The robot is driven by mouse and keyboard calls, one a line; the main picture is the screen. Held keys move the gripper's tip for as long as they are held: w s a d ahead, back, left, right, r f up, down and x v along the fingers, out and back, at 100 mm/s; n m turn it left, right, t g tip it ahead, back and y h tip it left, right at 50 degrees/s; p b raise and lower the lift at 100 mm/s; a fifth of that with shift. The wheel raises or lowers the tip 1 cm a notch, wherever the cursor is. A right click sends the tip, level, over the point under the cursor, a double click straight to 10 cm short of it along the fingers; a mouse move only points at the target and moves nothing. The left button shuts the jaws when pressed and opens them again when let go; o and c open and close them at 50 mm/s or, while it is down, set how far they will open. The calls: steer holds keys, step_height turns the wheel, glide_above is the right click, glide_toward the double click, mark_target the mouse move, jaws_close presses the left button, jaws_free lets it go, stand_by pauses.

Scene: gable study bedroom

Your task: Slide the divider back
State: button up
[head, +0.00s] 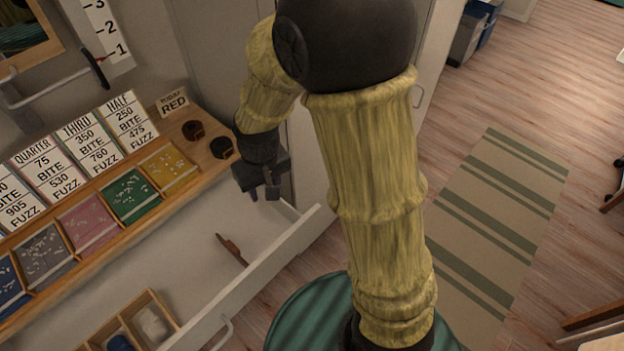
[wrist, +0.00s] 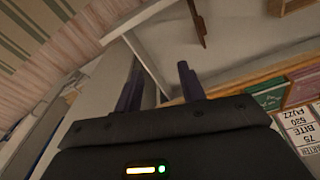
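An open white drawer (head: 250,282) extends below the shelf. A thin dark-brown wooden piece (head: 232,248), possibly the divider, stands inside it. It also shows at the top of the wrist view (wrist: 198,22), beyond my fingers. I cannot tell its exact shape or how it is fixed. My gripper (head: 262,194) is above the far end of the drawer, to the right of the brown piece and apart from it. In the wrist view my two fingers (wrist: 158,84) are spread, with nothing between them.
A wooden tray (head: 155,297) with blue and white contents lies at the drawer's near end. A striped rug (head: 500,215) lies on open floor at right.

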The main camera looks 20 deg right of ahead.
steer(key=s+d+r+m, duration=0.1)
steer(key=s+d+r, duration=0.1)
steer(key=d, duration=0.3)
steer(key=s+d+r+m+t, duration=0.1)
steer(key=s+d+r, duration=0.1)
steer(key=d, duration=0.2)
steer(key=shift+s+d+p, duration=0.25)
steer(key=shift+d+p, duration=0.1)
steer(key=shift+p, duration=0.05)
steer(key=s+d, duration=0.1)
steer(key=s+d+m, duration=0.1)
steer(key=d, duration=0.1)
steer(key=shift+s+r, duration=0.2)
steer(key=shift+r, duration=0.1)
